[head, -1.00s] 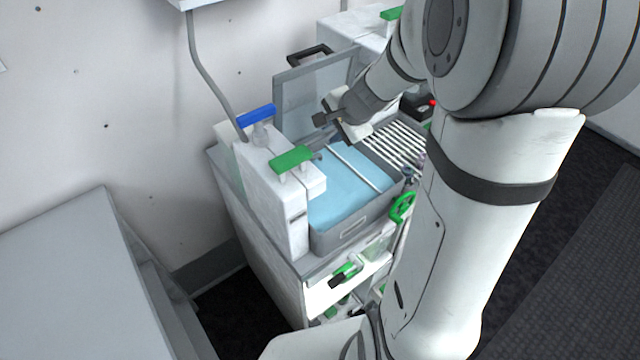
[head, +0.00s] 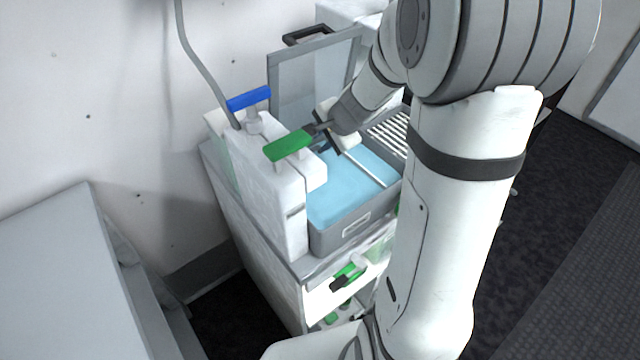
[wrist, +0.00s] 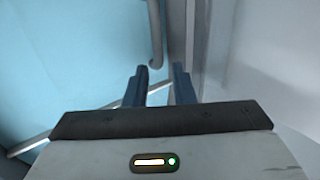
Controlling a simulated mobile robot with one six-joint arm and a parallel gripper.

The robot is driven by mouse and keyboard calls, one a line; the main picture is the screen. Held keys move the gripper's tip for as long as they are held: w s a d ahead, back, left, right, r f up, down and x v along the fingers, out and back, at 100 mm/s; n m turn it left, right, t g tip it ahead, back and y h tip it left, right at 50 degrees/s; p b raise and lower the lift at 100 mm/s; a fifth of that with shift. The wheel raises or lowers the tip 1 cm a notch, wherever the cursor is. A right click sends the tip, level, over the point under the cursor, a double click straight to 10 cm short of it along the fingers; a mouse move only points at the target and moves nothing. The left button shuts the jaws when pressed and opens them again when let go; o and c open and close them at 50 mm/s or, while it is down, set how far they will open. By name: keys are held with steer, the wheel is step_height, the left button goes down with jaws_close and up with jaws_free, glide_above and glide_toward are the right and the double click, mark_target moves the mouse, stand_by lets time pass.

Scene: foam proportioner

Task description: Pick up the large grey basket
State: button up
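The large grey basket looks to be the grey rectangular tub (head: 330,238) on top of the white cabinet, with a light blue surface (head: 345,185) inside it and a label holder on its near side. My gripper (head: 319,139) is over the tub's left side, beside the green handle (head: 288,145). In the wrist view my two dark fingers (wrist: 161,88) are apart, and I see nothing held between them. Blue surface shows on the left there, and a grey wall or edge runs behind the fingers. I cannot tell whether the fingers touch it.
A white block with a blue handle (head: 249,98) and the green handle stands left of the tub. A clear grey-framed panel (head: 315,75) stands upright behind. White slats (head: 390,130) lie at the right. A grey bench (head: 50,260) is at the left.

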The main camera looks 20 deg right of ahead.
mark_target(315, 148)
steer(key=x, duration=0.4)
steer(key=shift+f+b, duration=0.2)
steer(key=shift+b, duration=0.1)
steer(key=shift+c, duration=0.2)
jaws_close()
